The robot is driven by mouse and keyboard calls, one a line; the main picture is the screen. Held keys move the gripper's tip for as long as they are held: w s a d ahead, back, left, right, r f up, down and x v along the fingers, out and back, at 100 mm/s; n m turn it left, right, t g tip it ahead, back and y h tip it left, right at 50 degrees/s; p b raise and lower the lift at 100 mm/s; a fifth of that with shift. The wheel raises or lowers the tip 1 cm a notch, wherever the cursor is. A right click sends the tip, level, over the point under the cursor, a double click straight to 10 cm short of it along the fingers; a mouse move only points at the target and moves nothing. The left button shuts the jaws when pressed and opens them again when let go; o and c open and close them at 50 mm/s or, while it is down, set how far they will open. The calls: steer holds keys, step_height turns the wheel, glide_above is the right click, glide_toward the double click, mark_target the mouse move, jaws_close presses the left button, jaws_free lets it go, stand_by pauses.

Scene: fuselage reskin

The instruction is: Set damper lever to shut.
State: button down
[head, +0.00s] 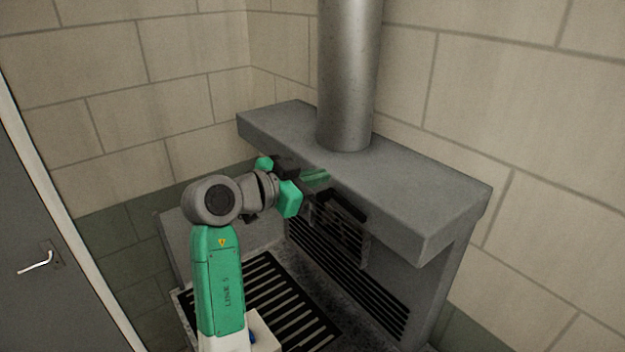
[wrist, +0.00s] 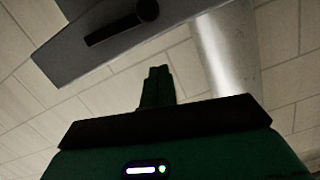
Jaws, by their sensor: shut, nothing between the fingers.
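The damper lever (wrist: 120,23) shows at the top of the wrist view as a black bar with a round hub at its right end. It lies on a grey panel (wrist: 75,62), roughly along the panel's length. My gripper (wrist: 157,72) is shut and empty, with dark green fingers. In the wrist view its fingertips are apart from the lever, below and to the right of it. In the head view my arm reaches to the front of the grey hood (head: 455,210), and the fingertips are hard to make out there.
A metal flue pipe (head: 348,75) rises from the hood and also shows in the wrist view (wrist: 222,55). Below the hood lies a slotted black grate (head: 285,300). Block walls stand close behind. A grey door (head: 45,230) is at the left.

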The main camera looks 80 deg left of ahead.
steer(key=b+v, duration=0.2)
steer(key=v, duration=0.7)
steer(key=shift+s+d+f, duration=0.15)
steer(key=shift+s+d, duration=0.05)
steer(key=shift+s, duration=0.15)
steer(key=w+d+r+m+t+h+p, duration=0.15)
steer(key=w+d+r, duration=0.35)
steer(key=w+d, duration=0.65)
steer(key=w+d+r+t+p, duration=0.1)
steer(key=w+d+r+t, duration=0.25)
steer(key=w+d, duration=0.8)
steer(key=d+r+m+t+h+p, duration=0.1)
steer(key=d+r+t+h, duration=0.2)
steer(key=d, duration=1.1)
steer(key=d+r+m+t+h, duration=0.1)
steer(key=d+r+t+h, duration=0.2)
steer(key=d+r, duration=0.5)
steer(key=d, duration=0.6)
steer(key=shift+w+d+t+p, duration=0.3)
steer(key=shift+w+d+p, duration=0.05)
steer(key=shift+h, duration=0.25)
